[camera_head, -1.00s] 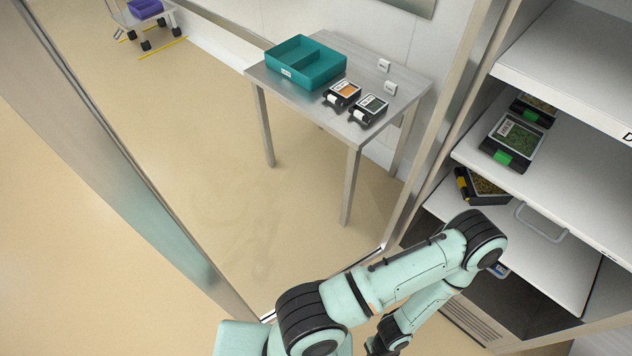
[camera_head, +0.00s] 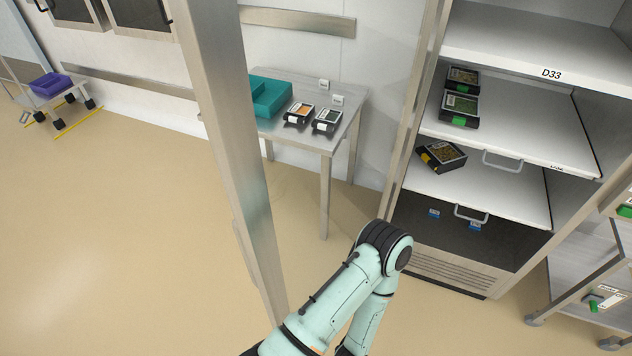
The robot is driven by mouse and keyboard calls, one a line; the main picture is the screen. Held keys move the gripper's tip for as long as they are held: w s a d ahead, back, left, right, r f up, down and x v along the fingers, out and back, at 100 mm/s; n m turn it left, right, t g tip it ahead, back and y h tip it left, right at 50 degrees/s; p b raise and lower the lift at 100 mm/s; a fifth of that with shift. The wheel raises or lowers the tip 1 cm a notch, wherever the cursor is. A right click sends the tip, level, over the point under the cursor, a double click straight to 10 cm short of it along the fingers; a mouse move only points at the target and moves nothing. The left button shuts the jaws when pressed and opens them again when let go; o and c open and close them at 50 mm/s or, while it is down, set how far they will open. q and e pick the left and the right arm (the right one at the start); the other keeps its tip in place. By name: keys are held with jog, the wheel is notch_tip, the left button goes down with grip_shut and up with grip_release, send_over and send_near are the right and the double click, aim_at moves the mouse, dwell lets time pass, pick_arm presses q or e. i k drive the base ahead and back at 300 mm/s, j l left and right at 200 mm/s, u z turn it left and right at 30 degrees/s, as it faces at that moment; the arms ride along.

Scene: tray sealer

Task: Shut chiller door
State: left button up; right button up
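The chiller (camera_head: 520,196) is the tall white-shelved cabinet on the right, and its front is open. The chiller door stands open at centre left. Its steel outer post (camera_head: 236,150) runs upright through the view, with see-through glass between it and the cabinet's left edge. One of my arms (camera_head: 340,290) reaches in from the bottom, bends at a dark joint near the cabinet's lower left and goes back down. Its gripper is below the picture edge. The other arm is not in view. I see no contact between the visible arm and the door.
A steel table (camera_head: 318,142) with a teal tray (camera_head: 270,100) and two small packs stands behind the glass. Several packs lie on the chiller shelves. A steel cart (camera_head: 590,270) is at the right. A purple bin (camera_head: 50,85) stands far left. The left floor is clear.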

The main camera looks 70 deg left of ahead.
aim_at(209, 33)
jog(key=k+u, duration=0.15)
jog(key=k, duration=0.75)
jog(key=j+u, duration=0.2)
jog(key=j, duration=0.8)
jog(key=k+j, duration=0.05)
